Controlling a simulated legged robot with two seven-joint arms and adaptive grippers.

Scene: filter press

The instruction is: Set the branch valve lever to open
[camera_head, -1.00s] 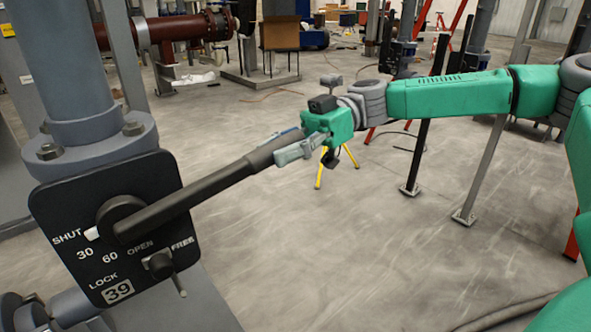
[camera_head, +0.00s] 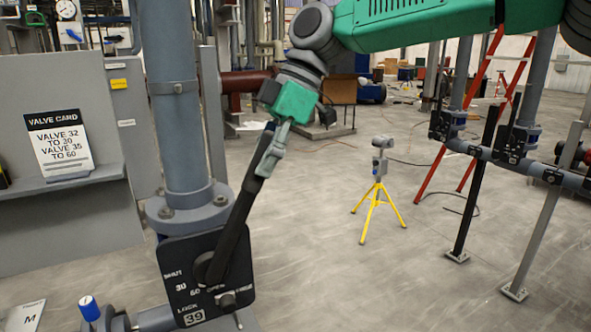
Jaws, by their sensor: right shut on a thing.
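The branch valve lever (camera_head: 235,226) is a long black bar on a hub in front of a black dial plate (camera_head: 181,255). The plate carries the marks SHUT, 30, 60 and OPEN, and a tag 39. The lever slants up and right from the hub. The pointer end at the hub seems to lie near 60, but it is too small to be sure. My right gripper (camera_head: 266,160) is shut on the lever's upper end, coming from above. My left gripper is not in view.
The plate is mounted below a grey vertical pipe (camera_head: 178,120). A valve card (camera_head: 60,145) stands on a grey panel at left. A blue-topped fitting (camera_head: 89,308) is at lower left. A yellow tripod (camera_head: 378,200) and red ladder stand right, with open floor between.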

